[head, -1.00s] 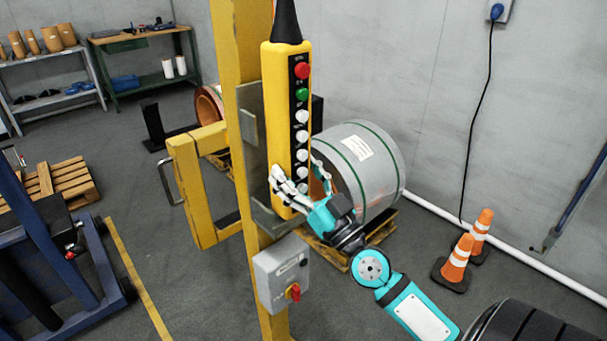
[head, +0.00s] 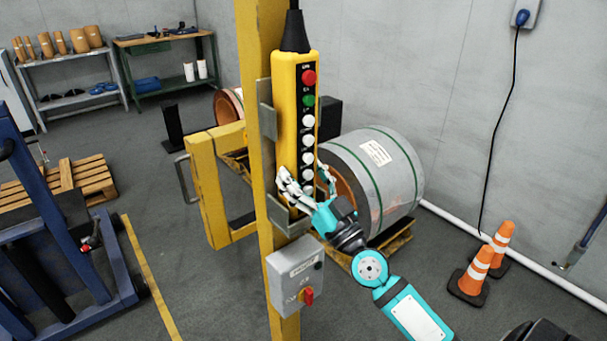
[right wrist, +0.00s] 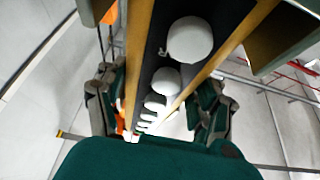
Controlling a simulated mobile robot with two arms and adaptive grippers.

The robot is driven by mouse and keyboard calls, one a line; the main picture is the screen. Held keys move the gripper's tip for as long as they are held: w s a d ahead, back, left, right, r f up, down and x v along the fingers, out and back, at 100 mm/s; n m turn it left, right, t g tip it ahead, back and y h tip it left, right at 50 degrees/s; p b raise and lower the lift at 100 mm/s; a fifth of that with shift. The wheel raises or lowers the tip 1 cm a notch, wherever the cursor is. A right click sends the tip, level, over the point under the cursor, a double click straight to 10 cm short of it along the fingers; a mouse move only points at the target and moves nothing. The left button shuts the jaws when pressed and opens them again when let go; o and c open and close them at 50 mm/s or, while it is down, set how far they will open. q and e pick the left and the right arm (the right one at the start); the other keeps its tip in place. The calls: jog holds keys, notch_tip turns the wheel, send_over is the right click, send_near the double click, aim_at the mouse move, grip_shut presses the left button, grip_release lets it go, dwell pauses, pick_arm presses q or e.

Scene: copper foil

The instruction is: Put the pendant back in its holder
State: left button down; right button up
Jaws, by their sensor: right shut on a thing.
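The pendant (head: 288,120) is a long yellow control box with a red, a green and several white buttons. It hangs upright from a black cable sleeve, close against the yellow post. The holder (head: 267,121) is a grey metal bracket on that post; its plate shows left of the pendant and its lower lip near the pendant's bottom end. I cannot tell whether the pendant sits inside it. My right gripper (head: 308,191) is shut around the pendant's lower part. The right wrist view shows the pendant's button face (right wrist: 185,75) between the fingers. My left gripper is out of view.
A grey switch box (head: 295,275) with a red knob is on the post below the holder. A wrapped coil (head: 385,185) lies on a pallet behind my right gripper. Traffic cones (head: 477,272) stand at right. A blue frame (head: 60,230) is at left.

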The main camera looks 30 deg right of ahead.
jog(key=shift+f, duration=0.15)
jog(key=o, duration=1.8)
